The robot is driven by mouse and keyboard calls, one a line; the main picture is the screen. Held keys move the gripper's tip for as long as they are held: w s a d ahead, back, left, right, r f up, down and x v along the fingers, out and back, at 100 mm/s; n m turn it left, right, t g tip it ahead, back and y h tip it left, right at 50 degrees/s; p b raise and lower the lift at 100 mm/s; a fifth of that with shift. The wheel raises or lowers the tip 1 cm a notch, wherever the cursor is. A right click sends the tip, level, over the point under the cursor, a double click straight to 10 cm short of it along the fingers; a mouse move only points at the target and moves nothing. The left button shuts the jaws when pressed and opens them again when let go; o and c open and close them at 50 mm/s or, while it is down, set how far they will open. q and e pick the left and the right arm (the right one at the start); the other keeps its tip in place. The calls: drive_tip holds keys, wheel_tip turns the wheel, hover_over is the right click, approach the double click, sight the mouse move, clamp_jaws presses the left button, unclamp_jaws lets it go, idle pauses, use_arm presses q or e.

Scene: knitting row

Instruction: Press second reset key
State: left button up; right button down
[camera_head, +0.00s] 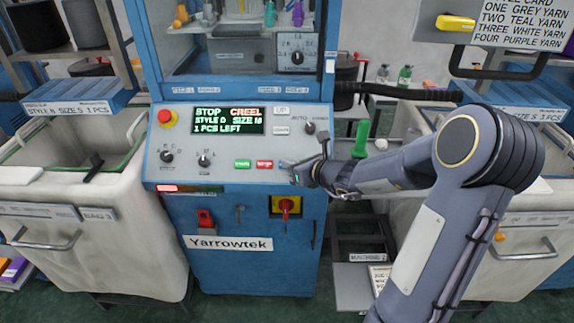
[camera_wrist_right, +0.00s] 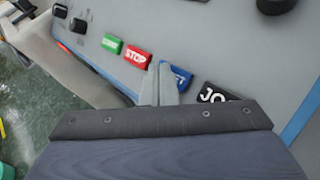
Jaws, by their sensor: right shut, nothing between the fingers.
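The control panel (camera_head: 215,150) of the blue machine is in the middle of the head view. On its lower row are a green key (camera_head: 242,163) and a red STOP key (camera_head: 264,164). In the right wrist view, a blue key (camera_wrist_right: 181,76) with the end of its label showing sits between the red STOP key (camera_wrist_right: 136,56) and a black key marked JO (camera_wrist_right: 214,94). My right gripper (camera_head: 287,168) is shut and empty at the panel's lower right. Its fingertips (camera_wrist_right: 160,74) overlap the blue key's left part; I cannot tell whether they touch it. My left gripper is not in view.
The panel's display (camera_head: 228,121) reads STOP, CREEL and 1 PCS LEFT. A red mushroom button (camera_head: 167,117) is at the panel's upper left, and knobs surround the keys. A red-and-yellow switch (camera_head: 286,206) sits below the panel. White bins stand on both sides.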

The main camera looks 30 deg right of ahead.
drive_tip(key=shift+w+d+f, duration=0.1)
drive_tip(key=shift+w+f, duration=0.05)
drive_tip(key=shift+f, duration=0.1)
drive_tip(key=shift+r, duration=0.15)
idle(0.4)
drive_tip(key=shift+s+a+r, duration=0.25)
drive_tip(key=shift+s+r, duration=0.2)
drive_tip(key=shift+r, duration=0.05)
drive_tip(key=s+r, duration=0.1)
drive_tip(key=a+r+p, duration=0.1)
drive_tip(key=s+r+p, duration=0.1)
drive_tip(key=r, duration=0.1)
drive_tip(key=shift+s+a, duration=0.3)
drive_tip(key=shift+a, duration=0.05)
idle(0.8)
